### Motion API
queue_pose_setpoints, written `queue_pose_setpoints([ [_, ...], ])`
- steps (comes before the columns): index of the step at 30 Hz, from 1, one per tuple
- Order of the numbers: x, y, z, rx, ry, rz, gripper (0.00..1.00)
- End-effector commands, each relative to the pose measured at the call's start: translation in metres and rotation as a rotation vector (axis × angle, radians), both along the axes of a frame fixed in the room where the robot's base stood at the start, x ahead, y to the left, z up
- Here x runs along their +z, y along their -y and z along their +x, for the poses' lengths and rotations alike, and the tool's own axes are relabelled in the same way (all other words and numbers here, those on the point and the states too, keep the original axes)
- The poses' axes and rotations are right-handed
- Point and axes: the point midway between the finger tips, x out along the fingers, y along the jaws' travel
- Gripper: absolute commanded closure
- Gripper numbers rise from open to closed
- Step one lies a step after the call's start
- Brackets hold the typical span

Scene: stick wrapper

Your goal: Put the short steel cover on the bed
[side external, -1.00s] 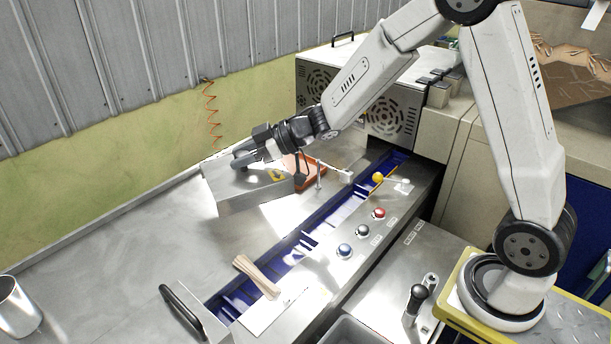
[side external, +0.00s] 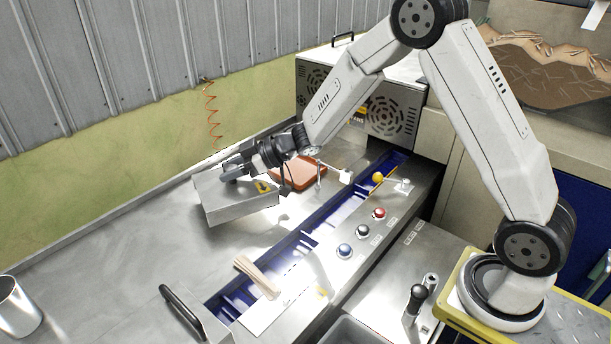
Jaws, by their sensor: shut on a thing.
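The short steel cover (side external: 237,203) is a box-shaped grey metal piece with a yellow warning label. It is at the left of centre, over the steel bed (side external: 130,225), left of the blue channel. My gripper (side external: 232,174) is at its top and shut on it. The part that the fingers grip is mostly hidden by the gripper. I cannot tell whether the cover's lower edge touches the bed.
A blue channel (side external: 300,240) runs diagonally, with a bundle of sticks (side external: 257,275) at its near end. An orange-brown block (side external: 300,173) lies behind the cover. A black handle (side external: 182,311), a metal cup (side external: 14,305) and push buttons (side external: 379,213) stand nearby.

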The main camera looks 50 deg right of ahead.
Motion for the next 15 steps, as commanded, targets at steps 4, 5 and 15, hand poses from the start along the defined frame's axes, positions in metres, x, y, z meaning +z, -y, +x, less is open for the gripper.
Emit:
queue_pose_setpoints([
  [4, -0.014, 0.0, 0.001, 0.001, 0.003, 0.003, 1.0],
  [5, -0.017, 0.0, 0.001, 0.001, 0.003, 0.003, 1.0],
  [15, -0.028, 0.0, 0.002, 0.0, 0.006, 0.002, 1.0],
])
